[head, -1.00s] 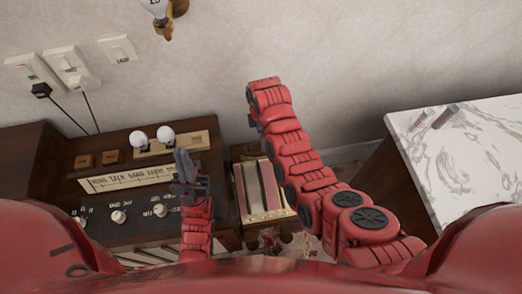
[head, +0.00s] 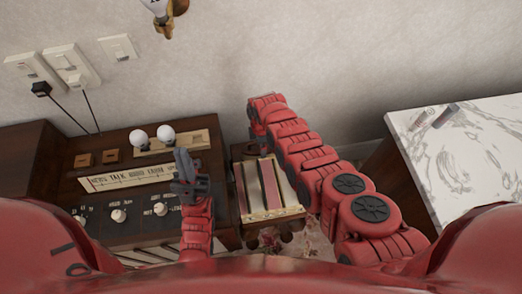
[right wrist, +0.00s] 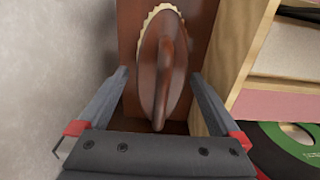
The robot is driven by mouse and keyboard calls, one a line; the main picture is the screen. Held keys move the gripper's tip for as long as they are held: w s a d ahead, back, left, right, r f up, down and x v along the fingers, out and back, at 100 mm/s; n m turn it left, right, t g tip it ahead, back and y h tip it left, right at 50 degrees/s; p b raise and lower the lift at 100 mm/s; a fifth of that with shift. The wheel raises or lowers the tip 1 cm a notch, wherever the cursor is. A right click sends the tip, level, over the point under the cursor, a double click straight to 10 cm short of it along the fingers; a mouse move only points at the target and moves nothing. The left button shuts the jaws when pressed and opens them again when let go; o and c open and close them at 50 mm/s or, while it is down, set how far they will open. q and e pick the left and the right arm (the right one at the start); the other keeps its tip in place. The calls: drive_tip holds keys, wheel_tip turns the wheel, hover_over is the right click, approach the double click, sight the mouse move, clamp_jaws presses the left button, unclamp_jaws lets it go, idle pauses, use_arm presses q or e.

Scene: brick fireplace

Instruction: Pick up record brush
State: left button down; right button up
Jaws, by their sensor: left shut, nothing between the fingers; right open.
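The record brush (right wrist: 151,70) shows in the right wrist view as a reddish-brown oval with a raised handle and a cream bristle edge. It rests on a dark wooden surface. My right gripper (right wrist: 161,78) is open, with one finger on each side of the brush and nothing gripped. In the head view the right gripper is mostly hidden under its red arm, and I cannot make out the brush there. My left gripper (head: 184,168) is shut and empty over the radio console.
The wooden radio console (head: 140,233) with knobs and two white bulbs stands at left. A record crate (head: 272,214) with pale wooden walls is beside the right arm. A black record with a green label (right wrist: 278,140) lies near it. A marble-topped table (head: 470,165) stands at right.

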drive_tip(key=shift+f, duration=0.25)
drive_tip(key=c, duration=1.3)
drive_tip(key=shift+r, duration=0.1)
drive_tip(key=shift+r+p, duration=0.4)
drive_tip(key=shift+r, duration=4.55)
